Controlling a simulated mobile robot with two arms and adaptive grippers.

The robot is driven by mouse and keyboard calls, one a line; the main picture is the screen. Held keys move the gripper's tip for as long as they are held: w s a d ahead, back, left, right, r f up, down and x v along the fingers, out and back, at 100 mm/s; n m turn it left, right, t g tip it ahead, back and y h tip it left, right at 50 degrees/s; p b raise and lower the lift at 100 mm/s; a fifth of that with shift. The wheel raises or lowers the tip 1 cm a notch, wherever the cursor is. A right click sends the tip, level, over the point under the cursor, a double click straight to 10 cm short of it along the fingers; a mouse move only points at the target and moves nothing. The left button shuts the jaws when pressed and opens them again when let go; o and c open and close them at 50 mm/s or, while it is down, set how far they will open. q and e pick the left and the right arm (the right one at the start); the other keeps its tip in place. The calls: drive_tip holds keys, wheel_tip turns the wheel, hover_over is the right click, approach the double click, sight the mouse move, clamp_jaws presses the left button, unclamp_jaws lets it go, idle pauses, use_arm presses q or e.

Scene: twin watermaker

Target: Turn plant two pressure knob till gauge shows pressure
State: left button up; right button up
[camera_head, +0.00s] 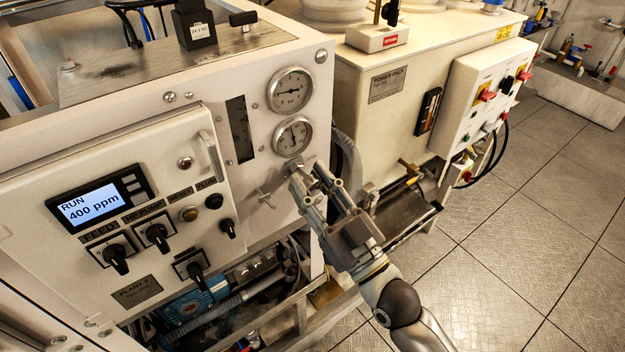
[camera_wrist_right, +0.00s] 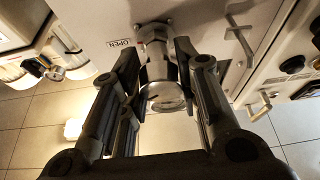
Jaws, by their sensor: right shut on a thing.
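The plant two panel (camera_head: 130,215) carries a "PLANT 2" plate (camera_head: 137,291). Two round gauges, an upper one (camera_head: 290,91) and a lower one (camera_head: 293,136), sit at its upper right; their scales are too small to read. My right gripper (camera_head: 303,178) is at the panel's right side, below the lower gauge. In the right wrist view its fingers (camera_wrist_right: 158,80) are shut around a silver knob (camera_wrist_right: 160,72), beside an "OPEN" label (camera_wrist_right: 120,43). In the head view the gripper mostly hides this knob. My left gripper is not in view.
A T-handled valve (camera_head: 266,197) stands out from the panel just left of my right gripper. A display (camera_head: 92,205) reads "RUN 400 ppm", with several black switches below. The cream power pack (camera_head: 388,110) stands to the right. Tiled floor (camera_head: 540,240) is clear at right.

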drive_tip(key=shift+m, duration=0.5)
drive_tip(key=o, duration=1)
drive_tip(key=v, duration=1.2)
drive_tip(key=shift+f, duration=0.15)
